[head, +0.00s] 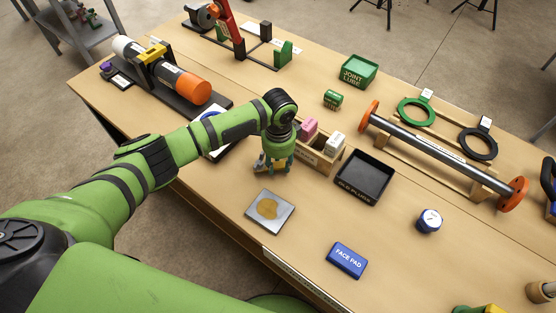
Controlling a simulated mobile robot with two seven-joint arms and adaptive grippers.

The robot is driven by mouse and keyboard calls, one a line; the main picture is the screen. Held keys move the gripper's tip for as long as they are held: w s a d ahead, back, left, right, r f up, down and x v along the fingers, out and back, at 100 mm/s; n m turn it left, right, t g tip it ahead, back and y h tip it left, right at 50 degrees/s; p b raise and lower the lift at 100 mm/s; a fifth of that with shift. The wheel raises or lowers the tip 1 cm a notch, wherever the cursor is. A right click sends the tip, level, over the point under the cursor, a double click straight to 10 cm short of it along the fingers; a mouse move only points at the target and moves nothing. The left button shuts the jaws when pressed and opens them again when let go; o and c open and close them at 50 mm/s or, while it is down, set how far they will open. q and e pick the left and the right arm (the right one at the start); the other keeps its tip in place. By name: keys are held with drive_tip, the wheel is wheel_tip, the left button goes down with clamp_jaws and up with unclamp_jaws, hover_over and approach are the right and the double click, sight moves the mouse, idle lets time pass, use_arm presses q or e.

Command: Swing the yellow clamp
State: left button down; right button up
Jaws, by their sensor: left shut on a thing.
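The yellow clamp (152,53) sits across a pipe (158,67) in a dark stand at the back left of the table. The pipe is white and black with an orange end. My left gripper (272,166) points down beside a wooden box, well to the right of and nearer than the clamp. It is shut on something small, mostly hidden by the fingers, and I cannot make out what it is. My right gripper is not in view.
The wooden box (318,158) holds pink and white blocks. A black tray (364,177), a metal plate (269,211), a blue face pad (347,260) and a long grey pipe (440,150) on a stand lie around. The table between plate and pad is clear.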

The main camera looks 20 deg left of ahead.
sight(278, 162)
use_arm(q)
drive_tip(key=shift+w+a+n+p, duration=0.15)
drive_tip(key=shift+w+n+p, duration=0.2)
drive_tip(key=shift+n, duration=0.4)
drive_tip(key=shift+w+a+n+p, duration=0.1)
drive_tip(key=shift+w+n+p, duration=0.25)
drive_tip(key=shift+n, duration=0.4)
drive_tip(key=c, duration=0.8)
unclamp_jaws()
drive_tip(key=shift+r, duration=0.25)
wheel_tip(278, 162, up, 12)
drive_tip(key=shift+f, duration=0.2)
